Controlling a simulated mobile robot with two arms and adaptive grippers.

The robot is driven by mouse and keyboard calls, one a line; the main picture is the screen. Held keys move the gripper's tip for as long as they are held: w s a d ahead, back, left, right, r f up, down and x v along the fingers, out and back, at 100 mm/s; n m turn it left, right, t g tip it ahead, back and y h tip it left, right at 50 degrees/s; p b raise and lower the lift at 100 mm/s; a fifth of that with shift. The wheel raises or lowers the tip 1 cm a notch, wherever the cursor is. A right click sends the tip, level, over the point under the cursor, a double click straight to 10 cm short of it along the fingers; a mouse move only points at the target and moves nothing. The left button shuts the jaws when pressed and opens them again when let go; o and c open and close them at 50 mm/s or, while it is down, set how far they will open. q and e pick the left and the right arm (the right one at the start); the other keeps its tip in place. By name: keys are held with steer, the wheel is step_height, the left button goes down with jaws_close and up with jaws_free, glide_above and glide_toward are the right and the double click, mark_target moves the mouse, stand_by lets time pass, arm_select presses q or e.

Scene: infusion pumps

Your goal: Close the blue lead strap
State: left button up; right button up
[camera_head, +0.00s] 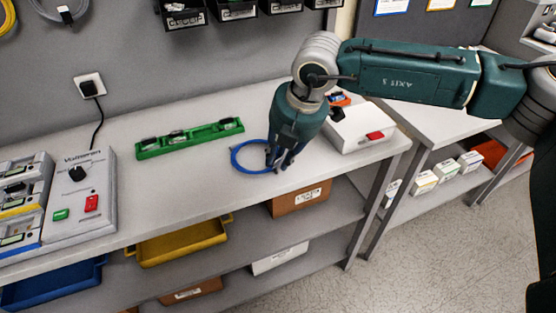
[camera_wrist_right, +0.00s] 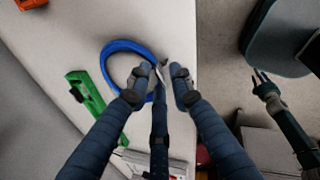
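The blue lead (camera_head: 235,158) lies as a loop on the grey bench top. In the right wrist view the loop (camera_wrist_right: 107,62) lies just left of my fingertips, and its near end is partly hidden by the fingers. A small pale piece, possibly part of the strap, shows between the fingertips. My right gripper (camera_head: 278,160) points down at the loop's right side; in the wrist view its fingers (camera_wrist_right: 166,80) stand apart. I cannot tell whether they touch the lead. My left gripper (camera_wrist_right: 262,77) shows small at the right of the wrist view, its fingers apparently apart and empty.
A green rack (camera_head: 190,139) lies behind the loop to the left. A white box with a red part (camera_head: 360,128) stands right of my gripper. The pump station (camera_head: 82,195) is at the left. The bench front between station and loop is clear.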

steer(key=shift+x, duration=0.8)
jaws_close()
